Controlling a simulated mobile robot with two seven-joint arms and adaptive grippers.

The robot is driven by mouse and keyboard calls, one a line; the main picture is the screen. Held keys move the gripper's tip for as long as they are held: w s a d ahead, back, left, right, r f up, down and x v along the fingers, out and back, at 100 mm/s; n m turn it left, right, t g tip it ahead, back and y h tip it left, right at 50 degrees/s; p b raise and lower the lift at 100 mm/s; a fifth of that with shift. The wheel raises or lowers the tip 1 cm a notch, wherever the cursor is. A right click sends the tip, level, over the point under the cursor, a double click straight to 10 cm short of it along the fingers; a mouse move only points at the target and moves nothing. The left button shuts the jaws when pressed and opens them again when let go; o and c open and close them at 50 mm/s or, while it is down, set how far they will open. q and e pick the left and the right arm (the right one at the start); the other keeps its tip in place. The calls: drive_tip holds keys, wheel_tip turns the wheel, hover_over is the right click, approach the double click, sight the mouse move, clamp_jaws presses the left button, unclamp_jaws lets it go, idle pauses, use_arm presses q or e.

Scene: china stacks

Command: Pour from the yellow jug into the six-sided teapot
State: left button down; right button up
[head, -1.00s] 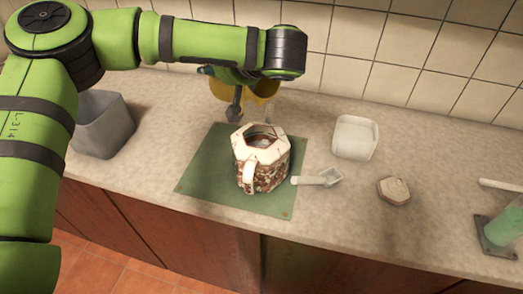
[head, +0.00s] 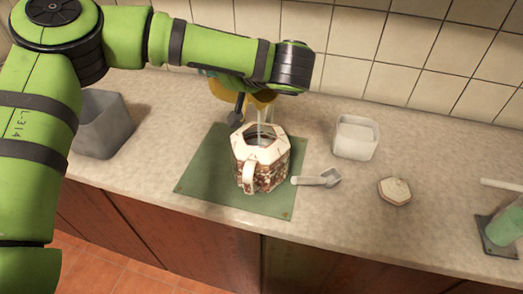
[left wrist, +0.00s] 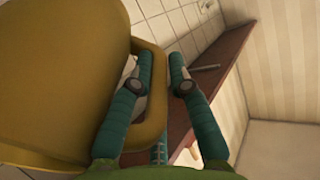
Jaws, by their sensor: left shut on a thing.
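The yellow jug (head: 258,98) is behind and above the teapot, mostly hidden by my left arm. It fills the left of the left wrist view (left wrist: 60,70). My left gripper (left wrist: 163,70) is shut on its handle; in the head view the gripper (head: 238,108) shows only in part. The six-sided teapot (head: 262,170), white on top with a brown patterned body, stands upright and open with its handle toward me. A pale, clear stream falls from the jug into the teapot's opening. My right gripper is not in view.
The teapot stands on a green mat (head: 200,180). A grey bin (head: 100,125) is at left. To the right are a white tub (head: 356,138), a scoop (head: 318,179), a six-sided lid (head: 394,190) and a green-filled dispenser (head: 505,226).

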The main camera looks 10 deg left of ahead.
use_arm(q)
drive_tip(key=shift+r, duration=0.1)
idle(0.8)
drive_tip(key=shift+d+y+b, duration=0.2)
drive_tip(key=shift+y+b, duration=0.1)
drive_tip(key=shift+b, duration=0.05)
drive_tip(key=shift+f, duration=0.2)
idle(1.5)
drive_tip(key=r+p, duration=0.1)
drive_tip(key=p, duration=0.1)
drive_tip(key=a+r+h+p, duration=0.1)
drive_tip(key=p, duration=0.1)
drive_tip(key=r+g+h+p, duration=0.1)
drive_tip(key=p, duration=0.1)
drive_tip(key=shift+w+a+r, duration=0.15)
drive_tip(key=shift+w+r, duration=0.2)
drive_tip(key=shift+r, duration=0.05)
drive_tip(key=shift+f, duration=0.1)
